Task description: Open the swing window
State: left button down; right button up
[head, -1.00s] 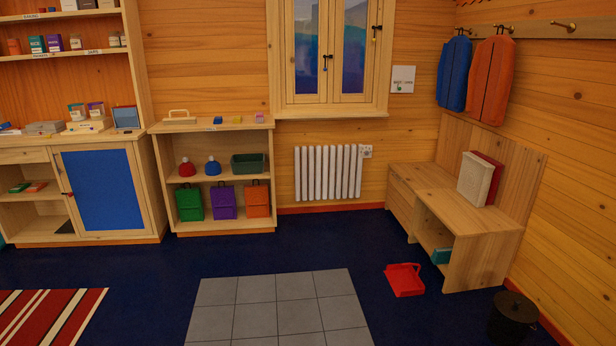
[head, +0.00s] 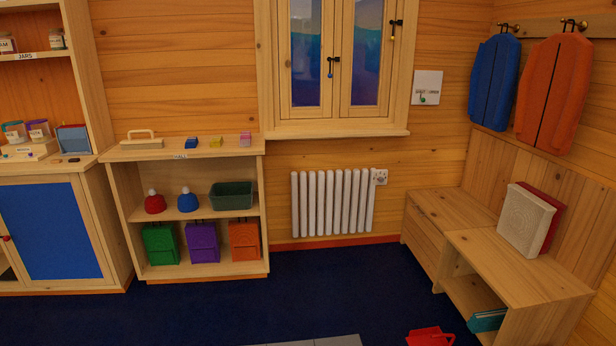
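The swing window (head: 335,60) is in the back wall at the top of the head view, with two glazed sashes in a light wood frame. Both sashes look shut, and the top of the window is cut off. Neither of my grippers shows in the view.
A white radiator (head: 333,203) is below the window. A low shelf (head: 190,215) with hats and bags stands left of it. A wooden bench (head: 515,262) is at the right, with a red dustpan (head: 430,337) on the floor near it. The blue floor (head: 330,290) before the radiator is clear.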

aim_at(287, 112)
jog(key=i, duration=1.8)
